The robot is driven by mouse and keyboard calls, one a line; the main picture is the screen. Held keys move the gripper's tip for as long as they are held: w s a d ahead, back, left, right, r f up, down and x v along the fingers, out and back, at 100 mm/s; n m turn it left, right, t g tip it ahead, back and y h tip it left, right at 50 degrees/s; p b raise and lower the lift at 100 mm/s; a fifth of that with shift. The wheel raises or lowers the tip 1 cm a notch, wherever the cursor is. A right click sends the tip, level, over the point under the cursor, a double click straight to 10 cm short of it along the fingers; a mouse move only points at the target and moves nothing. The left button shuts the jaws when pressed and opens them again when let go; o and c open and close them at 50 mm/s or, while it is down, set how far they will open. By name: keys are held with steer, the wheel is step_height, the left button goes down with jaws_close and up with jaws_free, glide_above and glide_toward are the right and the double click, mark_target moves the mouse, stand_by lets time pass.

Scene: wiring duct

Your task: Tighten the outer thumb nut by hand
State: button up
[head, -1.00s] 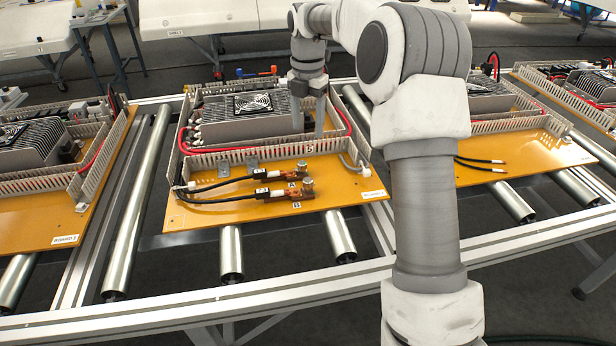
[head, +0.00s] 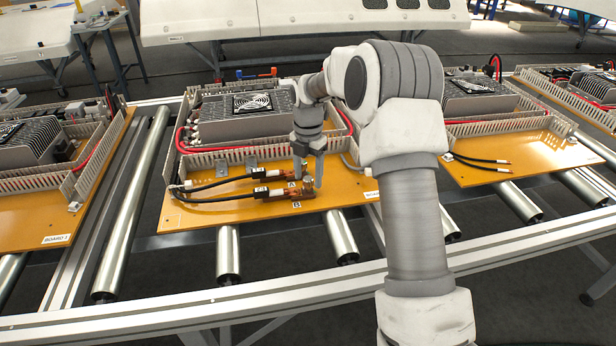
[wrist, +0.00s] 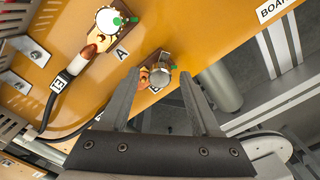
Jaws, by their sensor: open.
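Two cable ends with copper lugs lie on the front strip of the orange board (head: 230,208), marked A and B. In the wrist view, the outer thumb nut (wrist: 160,78), a silver knob with a green mark beside it, sits on the lug at B. The inner thumb nut (wrist: 108,20) sits by label A, up and left. My gripper (wrist: 158,72) is open, and the outer nut appears between its fingertips; I cannot tell how far below them it lies. In the head view, my gripper (head: 309,181) points down over the lug ends and partly hides the nuts.
A slotted wiring duct (head: 235,157) runs behind the cables, with a finned unit and fan (head: 252,103) beyond it. The cables (head: 225,198) run left from the lugs. Metal rollers (head: 340,238) carry the board. Neighbouring boards stand on both sides.

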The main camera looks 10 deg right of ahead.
steer(key=shift+f, duration=0.1)
jaws_close()
